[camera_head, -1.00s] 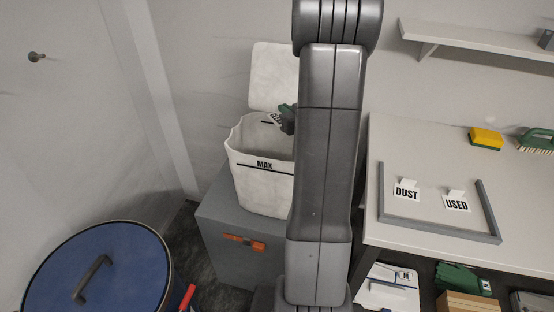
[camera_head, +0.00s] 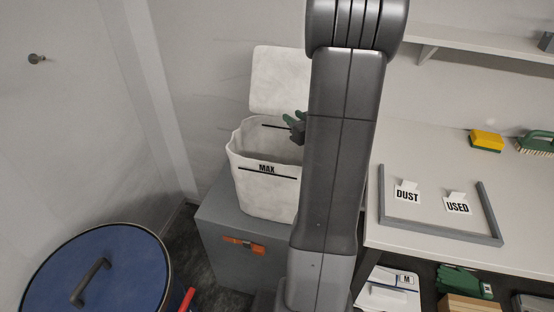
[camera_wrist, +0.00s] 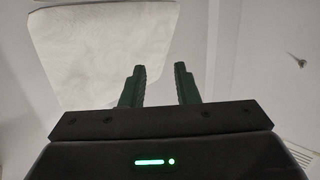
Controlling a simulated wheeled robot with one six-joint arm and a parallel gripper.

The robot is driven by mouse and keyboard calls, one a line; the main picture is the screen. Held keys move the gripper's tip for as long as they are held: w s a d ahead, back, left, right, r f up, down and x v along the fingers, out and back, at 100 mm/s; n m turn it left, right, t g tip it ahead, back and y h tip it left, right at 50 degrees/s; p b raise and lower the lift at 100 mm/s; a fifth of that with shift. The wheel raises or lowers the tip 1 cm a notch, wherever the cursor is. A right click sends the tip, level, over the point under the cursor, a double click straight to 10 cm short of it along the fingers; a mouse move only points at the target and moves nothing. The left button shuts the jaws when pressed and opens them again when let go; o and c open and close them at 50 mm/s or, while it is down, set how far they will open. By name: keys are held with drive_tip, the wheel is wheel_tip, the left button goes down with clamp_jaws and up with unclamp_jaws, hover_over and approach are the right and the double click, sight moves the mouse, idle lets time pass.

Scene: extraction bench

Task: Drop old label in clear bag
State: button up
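A whitish bag (camera_head: 262,199) with a black line and the word MAX stands open on a grey box, its lid flap raised behind. The raised flap also shows in the wrist view (camera_wrist: 103,50). My gripper (camera_head: 292,124), with green fingers, is at the bag's right side by its opening, partly hidden by my arm. In the wrist view my gripper (camera_wrist: 160,82) has its fingers apart with nothing between them. The old label is not visible now; the bag's inside is only partly seen and its floor is hidden.
The grey box (camera_head: 222,222) has an orange latch. A blue-lidded drum (camera_head: 125,265) stands at lower left. On the right bench (camera_head: 420,150), a grey frame (camera_head: 440,232) surrounds DUST (camera_head: 407,195) and USED (camera_head: 457,206) labels. A yellow sponge (camera_head: 486,140) lies behind.

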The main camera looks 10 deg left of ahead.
drive_tip(key=v, duration=0.7)
drive_tip(key=w+a+r+p, duration=0.2)
drive_tip(key=w+a+p, duration=0.1)
drive_tip(key=w+a, duration=0.5)
drive_tip(key=shift+w, duration=0.35)
idle(0.3)
idle(0.4)
